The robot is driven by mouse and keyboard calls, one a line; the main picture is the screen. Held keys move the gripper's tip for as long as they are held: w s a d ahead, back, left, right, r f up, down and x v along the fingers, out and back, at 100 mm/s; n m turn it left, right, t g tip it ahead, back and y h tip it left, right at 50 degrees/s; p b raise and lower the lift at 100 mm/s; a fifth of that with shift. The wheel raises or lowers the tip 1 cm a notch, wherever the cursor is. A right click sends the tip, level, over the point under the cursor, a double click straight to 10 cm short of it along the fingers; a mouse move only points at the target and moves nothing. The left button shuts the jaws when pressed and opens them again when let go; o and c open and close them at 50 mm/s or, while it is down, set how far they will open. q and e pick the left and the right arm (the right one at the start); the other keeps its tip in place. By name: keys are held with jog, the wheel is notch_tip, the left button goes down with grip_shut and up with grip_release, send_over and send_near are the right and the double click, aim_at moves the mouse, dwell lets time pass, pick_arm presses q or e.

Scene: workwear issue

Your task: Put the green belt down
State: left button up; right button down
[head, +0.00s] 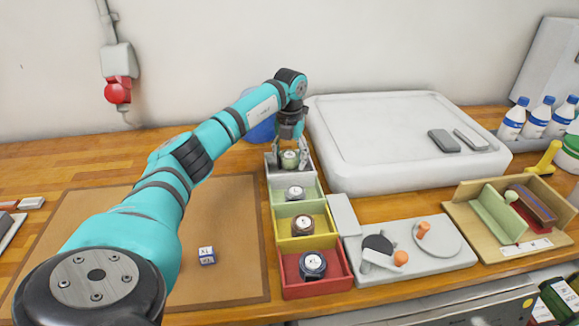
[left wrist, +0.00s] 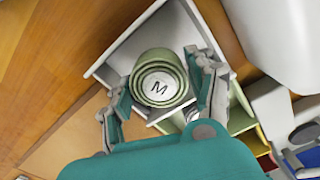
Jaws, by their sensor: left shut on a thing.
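The green belt (head: 290,160) is a rolled coil with a white disc marked M, which reads clearly in the left wrist view (left wrist: 160,86). My left gripper (head: 290,150) points down at the far end of the row of bins and is shut on the belt, one finger on each side. The belt is over or inside the far grey-white bin (left wrist: 110,72); I cannot tell if it touches the floor of the bin. My right gripper is not in view.
Nearer bins hold one rolled belt each: green bin (head: 309,189), yellow bin (head: 330,242), red bin (head: 290,290). A big white lidded box (head: 400,150) stands close on the right.

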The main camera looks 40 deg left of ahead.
aim_at(290, 167)
pick_arm(q)
notch_tip(290, 167, down, 3)
jog(key=shift+f+p, duration=0.2)
jog(key=shift+p, duration=0.1)
jog(key=shift+f, duration=0.1)
jog(key=shift+f, duration=0.1)
jog(key=o, duration=1.1)
notch_tip(290, 167, up, 12)
jog(key=shift+r+b, duration=0.15)
jog(key=shift+b, duration=0.8)
